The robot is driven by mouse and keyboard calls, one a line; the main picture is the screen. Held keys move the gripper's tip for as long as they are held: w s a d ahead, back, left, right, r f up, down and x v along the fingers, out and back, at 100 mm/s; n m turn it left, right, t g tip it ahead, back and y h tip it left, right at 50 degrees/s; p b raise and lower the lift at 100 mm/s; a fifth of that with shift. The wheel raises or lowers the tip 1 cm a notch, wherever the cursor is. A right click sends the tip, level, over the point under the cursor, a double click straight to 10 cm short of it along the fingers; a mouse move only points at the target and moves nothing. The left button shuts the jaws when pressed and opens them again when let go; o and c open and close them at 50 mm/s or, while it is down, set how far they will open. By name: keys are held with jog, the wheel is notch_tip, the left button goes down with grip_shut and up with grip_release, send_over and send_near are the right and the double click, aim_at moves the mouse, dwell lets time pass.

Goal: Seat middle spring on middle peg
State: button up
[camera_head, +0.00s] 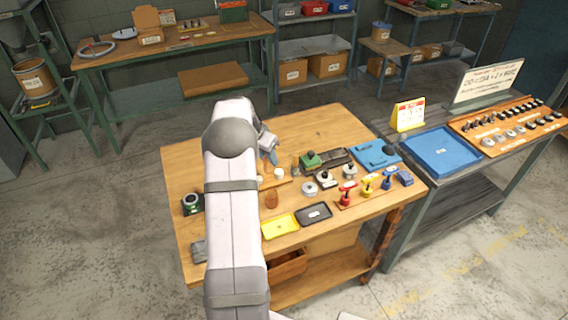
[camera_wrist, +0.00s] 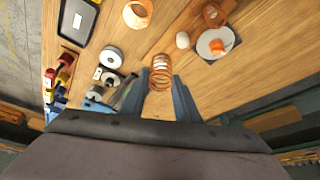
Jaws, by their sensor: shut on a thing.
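My gripper (camera_wrist: 165,98) is shut on a copper coil spring (camera_wrist: 161,72), which sits between its two blue-grey fingertips in the wrist view. The table lies beyond the spring; I cannot tell the height between them. Another copper coil (camera_wrist: 138,13) stands apart at the top of the wrist view. To the right are a white disc (camera_wrist: 206,46) on a dark square with an orange-copper piece on it, and a copper piece (camera_wrist: 213,14) above it. I cannot tell which one is the middle peg. In the head view my gripper (camera_head: 270,156) is over the table's middle, its spring not clear.
A yellow tray (camera_head: 280,225) and a black tray (camera_head: 314,215) lie at the table's front. Red, yellow and blue clamp-like tools (camera_head: 367,187) stand on the right. A green-topped block (camera_head: 311,159) and grey round parts are near the middle. A tape measure (camera_head: 192,203) is at left.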

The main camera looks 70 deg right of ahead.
jog(key=shift+w+a+f+b, duration=0.15)
jog(key=shift+w+f+b, duration=0.85)
jog(key=shift+w+f, duration=1.1)
jog(key=shift+b, duration=0.65)
dwell(1.5)
jog(key=shift+f+b, duration=1.75)
jog(key=shift+f, duration=0.1)
dwell(1.9)
